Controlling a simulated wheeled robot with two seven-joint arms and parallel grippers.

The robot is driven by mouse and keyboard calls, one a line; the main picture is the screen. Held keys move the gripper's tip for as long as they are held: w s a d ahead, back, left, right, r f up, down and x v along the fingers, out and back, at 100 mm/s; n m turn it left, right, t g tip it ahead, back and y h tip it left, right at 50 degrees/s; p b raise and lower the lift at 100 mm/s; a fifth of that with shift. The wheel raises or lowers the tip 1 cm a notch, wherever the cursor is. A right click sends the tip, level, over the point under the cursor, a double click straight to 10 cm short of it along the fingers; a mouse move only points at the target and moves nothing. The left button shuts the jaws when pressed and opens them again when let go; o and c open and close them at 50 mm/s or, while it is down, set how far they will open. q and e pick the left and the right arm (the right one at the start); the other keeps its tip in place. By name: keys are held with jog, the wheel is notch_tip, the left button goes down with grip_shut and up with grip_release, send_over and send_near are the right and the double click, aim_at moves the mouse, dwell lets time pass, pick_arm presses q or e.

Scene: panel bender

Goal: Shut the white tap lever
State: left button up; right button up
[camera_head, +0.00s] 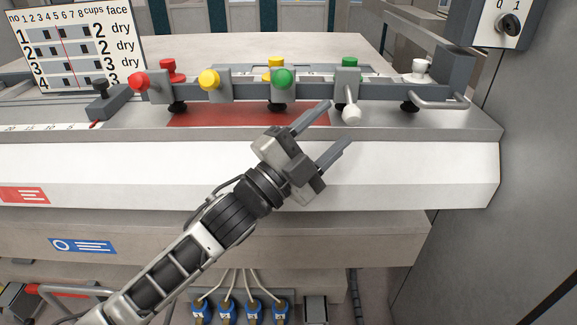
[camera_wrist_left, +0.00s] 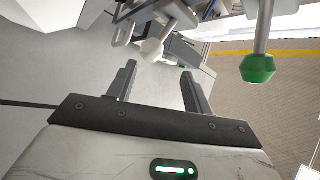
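The white tap lever ends in a white ball knob (camera_head: 351,115) and hangs down and forward from a grey block on the rail. It is the rightmost of the ball-ended levers. My left gripper (camera_head: 340,123) is open and empty, its two fingers pointing up and right, with the tips just short of the white knob. In the left wrist view, the white knob (camera_wrist_left: 152,50) shows beyond the open fingers (camera_wrist_left: 160,76), between them and nearer the left one. I see no contact. My right gripper is not in view.
Left of the white lever are a green ball lever (camera_head: 282,79), a yellow one (camera_head: 209,79) and a red one (camera_head: 138,82). A white-topped knob (camera_head: 418,68) and a bar handle (camera_head: 440,103) are to the right. A grey cabinet (camera_head: 510,160) closes the right side.

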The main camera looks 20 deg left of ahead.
pick_arm(q)
jog(key=b+v, duration=0.1)
jog(key=v, duration=0.8)
jog(key=shift+s, duration=0.2)
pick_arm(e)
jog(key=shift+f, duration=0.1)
pick_arm(q)
jog(key=shift+a, duration=0.1)
jog(key=s+f+n+g+y+p, duration=0.3)
jog(key=s+f+n, duration=0.3)
jog(key=f+n, duration=0.3)
jog(key=s+f+n+g+y+p, duration=0.3)
jog(key=s+f+n+g+y, duration=0.2)
jog(key=f, duration=0.9)
jog(key=s+n+y, duration=0.1)
jog(key=n, duration=0.2)
jog(key=shift+a+n, duration=0.15)
jog(key=shift+n, duration=0.25)
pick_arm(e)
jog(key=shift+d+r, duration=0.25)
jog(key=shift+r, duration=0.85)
